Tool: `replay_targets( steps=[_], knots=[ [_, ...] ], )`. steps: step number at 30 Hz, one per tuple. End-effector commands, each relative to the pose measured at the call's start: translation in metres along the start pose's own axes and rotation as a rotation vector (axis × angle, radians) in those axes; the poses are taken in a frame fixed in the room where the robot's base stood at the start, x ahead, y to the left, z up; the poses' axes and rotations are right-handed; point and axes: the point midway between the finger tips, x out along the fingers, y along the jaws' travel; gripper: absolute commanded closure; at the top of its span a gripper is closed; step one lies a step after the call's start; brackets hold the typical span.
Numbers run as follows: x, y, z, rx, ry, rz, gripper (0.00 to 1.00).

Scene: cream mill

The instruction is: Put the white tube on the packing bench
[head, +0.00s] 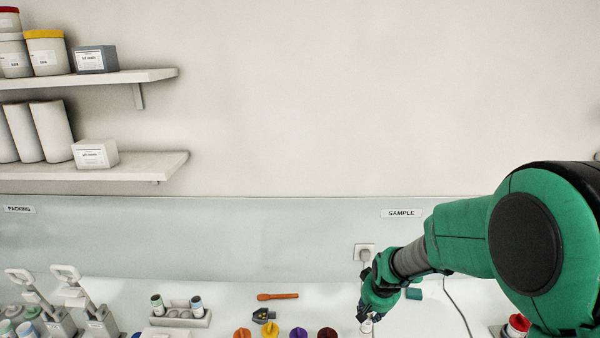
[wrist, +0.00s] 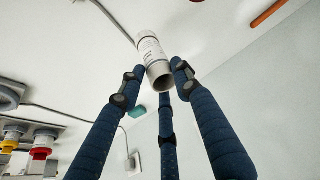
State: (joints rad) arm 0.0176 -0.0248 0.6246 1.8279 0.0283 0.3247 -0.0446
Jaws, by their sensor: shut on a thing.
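The white tube (wrist: 152,58) with a printed label and grey end lies between the fingertips of my gripper (wrist: 157,76) in the wrist view. My gripper is shut on it. In the head view my gripper (head: 374,300) is low over the white bench below the SAMPLE sign (head: 401,213), and the tube (head: 367,326) shows small beneath it. Whether the tube touches the bench I cannot tell. The PACKING sign (head: 19,209) hangs on the wall at the far left. The bench under it is mostly outside the head view.
A rack (head: 180,319) with two tubes, an orange tool (head: 277,296) and several coloured caps (head: 270,330) stand left of my gripper. Pump-like devices (head: 58,322) are farther left. A teal block (head: 414,294), a cable (head: 455,305) and a red-topped item (head: 518,324) are at right.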

Motion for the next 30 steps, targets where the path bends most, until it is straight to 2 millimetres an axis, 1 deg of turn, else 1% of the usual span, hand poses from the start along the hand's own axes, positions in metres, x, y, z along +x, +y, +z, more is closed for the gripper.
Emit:
replay_targets(
  steps=[1, 6, 23, 26, 30],
  knots=[
    [0.001, -0.005, -0.001, -0.001, 0.002, 0.0, 0.82],
    [0.0, -0.009, -0.004, 0.001, 0.004, 0.003, 0.82],
    [-0.001, -0.009, -0.004, 0.002, 0.004, 0.002, 0.82],
    [-0.004, -0.009, -0.006, 0.002, 0.005, 0.002, 0.82],
    [-0.017, -0.009, -0.011, 0.002, 0.006, 0.002, 0.82]
  ],
)
